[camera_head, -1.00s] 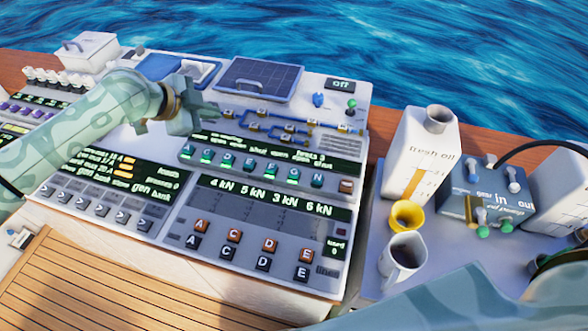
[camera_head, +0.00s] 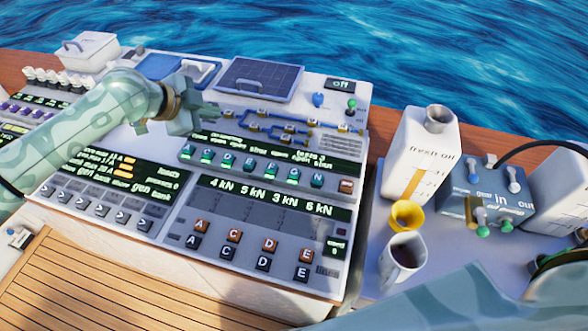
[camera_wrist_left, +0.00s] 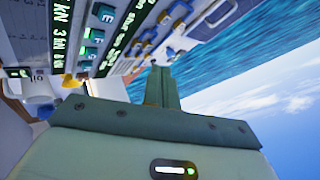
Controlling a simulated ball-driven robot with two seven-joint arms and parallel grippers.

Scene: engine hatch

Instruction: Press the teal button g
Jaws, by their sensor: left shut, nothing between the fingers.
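The teal button g (camera_head: 294,176) sits in a row of lettered teal buttons on the sloping console, between F and the last teal button. It also shows in the left wrist view (camera_wrist_left: 88,53), at the upper left beyond the fingers. My left gripper (camera_head: 212,111) is shut and empty. It hovers over the upper console, behind and to the left of button g, apart from it in the picture. In the left wrist view its fingers (camera_wrist_left: 161,88) are together.
A white oil container (camera_head: 408,155), a yellow funnel (camera_head: 405,214) and a mug (camera_head: 403,258) stand right of the console. Orange and black lettered buttons (camera_head: 233,236) lie nearer. A switch with a green knob (camera_head: 351,104) stands at the console's back right.

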